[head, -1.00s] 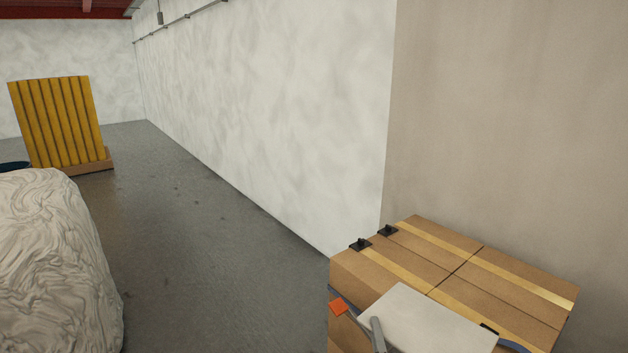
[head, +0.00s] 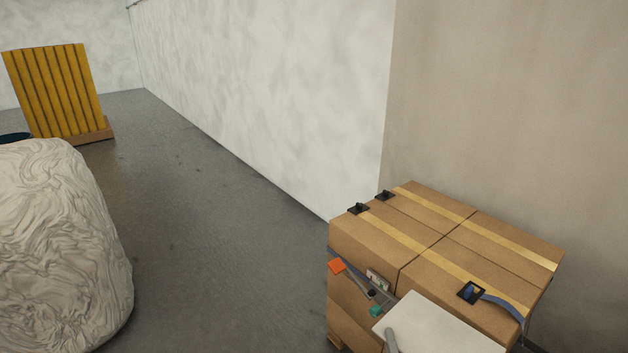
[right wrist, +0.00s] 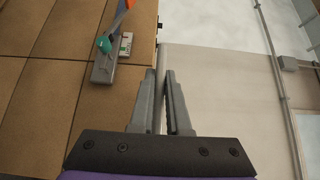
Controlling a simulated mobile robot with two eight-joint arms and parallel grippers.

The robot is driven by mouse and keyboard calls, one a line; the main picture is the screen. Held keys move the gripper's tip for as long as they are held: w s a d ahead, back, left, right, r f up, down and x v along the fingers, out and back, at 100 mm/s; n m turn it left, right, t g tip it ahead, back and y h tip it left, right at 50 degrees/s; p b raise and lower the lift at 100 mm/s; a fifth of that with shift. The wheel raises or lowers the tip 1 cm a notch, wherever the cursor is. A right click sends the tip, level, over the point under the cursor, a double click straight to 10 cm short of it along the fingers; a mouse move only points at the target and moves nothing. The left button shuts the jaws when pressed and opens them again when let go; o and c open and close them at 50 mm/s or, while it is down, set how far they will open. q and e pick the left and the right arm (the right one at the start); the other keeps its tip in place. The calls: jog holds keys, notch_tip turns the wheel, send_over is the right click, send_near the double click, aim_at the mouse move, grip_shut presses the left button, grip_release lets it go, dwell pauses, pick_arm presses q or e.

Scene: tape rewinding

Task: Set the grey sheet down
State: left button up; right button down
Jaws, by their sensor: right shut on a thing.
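The grey sheet (head: 446,330) is a flat, pale, stiff-looking panel at the bottom right of the head view, in front of the near side of the cartons. My right gripper (head: 391,342) is at its left part, with one grey finger showing against it. In the right wrist view, my right gripper (right wrist: 161,82) is shut on the sheet (right wrist: 162,62), which shows edge-on as a thin grey strip between the fingers. The sheet's lower part is cut off in the head view. My left gripper is not in view.
Strapped cartons (head: 420,225) stand by the wall, with black corner pieces and a black buckle (head: 471,292) on top. An orange-ended tool (head: 337,265) hangs at their near side. A wrapped pale bulk (head: 60,250) stands left, a yellow stack (head: 55,92) behind. Floor between is clear.

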pick_arm(q)
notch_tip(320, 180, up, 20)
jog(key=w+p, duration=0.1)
jog(key=p, duration=1.5)
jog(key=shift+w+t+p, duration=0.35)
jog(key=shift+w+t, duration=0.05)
pick_arm(e)
jog(key=w+r+m+h, duration=0.1)
jog(key=w+r+h, duration=0.1)
jog(key=r, duration=0.8)
jog(key=w+r+m+h, duration=0.2)
jog(key=r, duration=0.9)
jog(key=shift+w+g+h, duration=0.2)
jog(key=shift+g+h, duration=0.2)
jog(key=shift+s+d, duration=0.1)
